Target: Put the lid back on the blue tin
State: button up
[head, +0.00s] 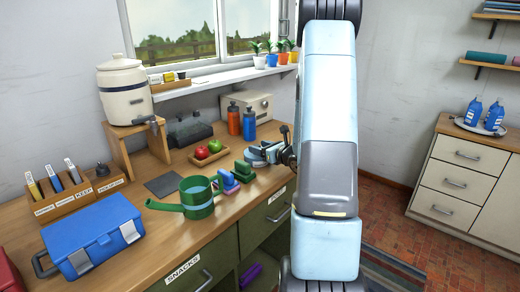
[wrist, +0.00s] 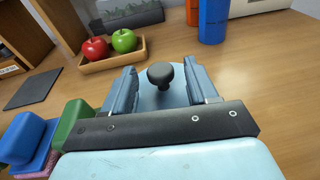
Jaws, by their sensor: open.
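A pale blue round lid (wrist: 158,98) with a black knob (wrist: 160,74) shows in the wrist view. It lies beyond my gripper's palm, partly hidden by the fingers and palm. My gripper (wrist: 163,82) is open, with one finger on each side of the knob and a gap to it on both sides. In the head view my gripper (head: 262,152) is low over the right part of the counter, and the lid there is hard to tell from the fingers. I cannot make out a separate blue tin, nor whether anything is under the lid.
A wooden tray with apples (head: 210,156) is behind, with orange (head: 234,119) and blue (head: 249,124) bottles. A green watering can (head: 197,197) and blue case (head: 94,234) stand farther left.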

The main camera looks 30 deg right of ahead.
jog(key=v, duration=1.1)
jog(key=shift+r, duration=0.15)
jog(key=shift+s+r, duration=0.1)
jog(key=shift+s, duration=0.35)
jog(key=s+a+r+n+g+y, duration=0.2)
jog(key=s+a+r+n+g, duration=0.15)
jog(key=a+n, duration=0.35)
jog(key=s+a+r+n+g+y, duration=0.25)
jog(key=a+n+g, duration=0.2)
jog(key=a, duration=0.45)
jog(key=s+a+r+n+g+y, duration=0.2)
jog(key=s+a+r+n+g, duration=0.15)
jog(key=a+n, duration=0.4)
jog(key=s+r+n+t+h, duration=0.1)
jog(key=s+r+n+h, duration=0.7)
jog(key=s+n+h, duration=0.2)
jog(key=shift+s+r+n, duration=0.35)
jog(key=shift+s+n, duration=0.6)
jog(key=shift+n, duration=1.15)
jog(key=shift+d+h, duration=0.1)
jog(key=shift+h, duration=0.15)
